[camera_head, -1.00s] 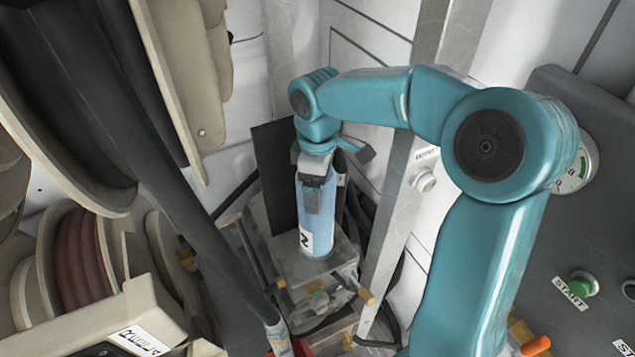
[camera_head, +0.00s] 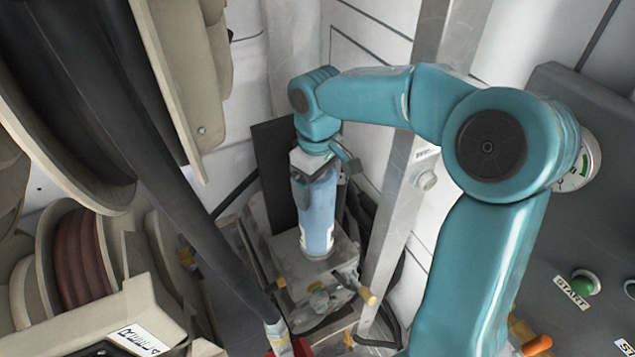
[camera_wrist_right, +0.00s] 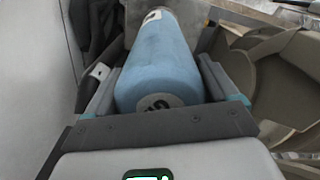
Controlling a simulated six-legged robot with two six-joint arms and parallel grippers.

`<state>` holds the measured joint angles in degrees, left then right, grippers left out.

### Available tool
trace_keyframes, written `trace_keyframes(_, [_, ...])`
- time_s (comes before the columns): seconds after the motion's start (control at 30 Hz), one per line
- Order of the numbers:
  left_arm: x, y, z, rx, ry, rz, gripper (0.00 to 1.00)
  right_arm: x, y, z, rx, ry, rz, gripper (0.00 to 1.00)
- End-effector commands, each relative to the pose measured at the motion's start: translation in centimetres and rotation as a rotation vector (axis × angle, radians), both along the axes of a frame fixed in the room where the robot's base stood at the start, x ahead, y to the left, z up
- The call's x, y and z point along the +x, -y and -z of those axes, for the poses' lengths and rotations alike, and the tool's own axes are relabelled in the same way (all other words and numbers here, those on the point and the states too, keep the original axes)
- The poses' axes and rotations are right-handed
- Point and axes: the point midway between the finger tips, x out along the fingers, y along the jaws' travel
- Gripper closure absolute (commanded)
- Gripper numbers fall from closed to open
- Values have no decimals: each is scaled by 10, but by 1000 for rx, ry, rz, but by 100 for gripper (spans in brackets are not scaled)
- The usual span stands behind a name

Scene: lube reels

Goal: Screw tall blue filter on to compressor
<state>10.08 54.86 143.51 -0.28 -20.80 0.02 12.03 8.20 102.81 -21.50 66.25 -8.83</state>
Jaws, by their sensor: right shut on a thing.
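The tall blue filter (camera_head: 318,215) stands upright on the grey metal block of the compressor (camera_head: 312,265) in the head view. Its lower end meets the block's top; I cannot tell whether the thread is engaged. My right gripper (camera_head: 318,180) comes down from above and is shut on the filter's upper part. In the right wrist view the blue filter (camera_wrist_right: 160,65) lies between the two fingers of my right gripper (camera_wrist_right: 155,85), its round end facing the palm. My left gripper is not in view.
Large beige hose reels (camera_head: 75,260) and a thick black hose (camera_head: 190,200) fill the left side. A metal post (camera_head: 385,230) stands close to the right of the compressor. A grey panel with a green start button (camera_head: 582,282) and a gauge is at the right.

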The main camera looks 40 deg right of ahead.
Motion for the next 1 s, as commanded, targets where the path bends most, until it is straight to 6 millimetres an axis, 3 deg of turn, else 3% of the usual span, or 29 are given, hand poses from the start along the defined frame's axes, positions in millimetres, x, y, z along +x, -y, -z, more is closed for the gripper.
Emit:
trace_keyframes(0.3, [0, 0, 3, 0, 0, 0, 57, 1, -1, -1, 0, 4, 402, 86])
trace_keyframes(0.67, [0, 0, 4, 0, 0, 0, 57, 1, -1, -1, 0, 5, 463, 86])
trace_keyframes(0.9, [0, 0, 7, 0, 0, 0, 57, 1, -2, 0, -1, 4, 801, 86])
trace_keyframes(1.0, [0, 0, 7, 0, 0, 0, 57, 1, -2, 0, 0, 4, 871, 86])
